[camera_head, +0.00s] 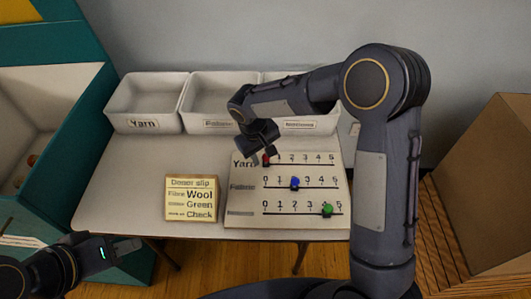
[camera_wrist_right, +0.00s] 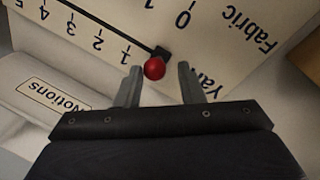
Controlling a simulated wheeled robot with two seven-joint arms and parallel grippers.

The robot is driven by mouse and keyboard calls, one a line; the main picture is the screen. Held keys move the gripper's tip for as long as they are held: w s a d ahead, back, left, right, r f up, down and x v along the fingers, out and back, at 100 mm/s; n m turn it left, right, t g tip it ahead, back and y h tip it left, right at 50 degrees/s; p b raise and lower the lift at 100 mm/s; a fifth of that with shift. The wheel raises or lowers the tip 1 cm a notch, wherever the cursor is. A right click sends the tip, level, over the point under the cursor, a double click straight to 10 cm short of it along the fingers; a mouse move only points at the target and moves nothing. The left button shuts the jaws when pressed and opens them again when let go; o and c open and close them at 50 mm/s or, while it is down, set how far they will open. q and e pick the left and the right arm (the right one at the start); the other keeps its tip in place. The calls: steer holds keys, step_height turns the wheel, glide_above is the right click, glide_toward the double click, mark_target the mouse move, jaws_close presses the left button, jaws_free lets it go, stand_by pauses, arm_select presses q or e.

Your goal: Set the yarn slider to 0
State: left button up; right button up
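The board (camera_head: 240,215) on the table has three slider rows. The yarn slider's red knob (camera_head: 266,159) is at the left end of the top row, left of the 1, where the 0 would be; no 0 label shows there. In the right wrist view the red knob (camera_wrist_right: 154,68) is by the black end of its track, near and between the fingertips. My right gripper (camera_wrist_right: 158,72) is open, with a gap on both sides of the knob. My left gripper (camera_head: 118,249) is at lower left, off the table's front edge; its fingers are unclear.
The blue knob (camera_head: 294,183) is near 2 and the green knob (camera_head: 327,209) near 4 on the lower rows. A donor slip (camera_head: 192,198) stands left of the board. White bins, including the Yarn bin (camera_head: 142,124), line the back. A cardboard box (camera_head: 490,180) is at right.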

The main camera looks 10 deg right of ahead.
steer(key=shift+o, duration=0.7)
step_height(320, 180, up, 8)
steer(key=a, duration=0.1)
steer(key=shift+s+a+f, duration=0.15)
steer(key=shift+s, duration=0.1)
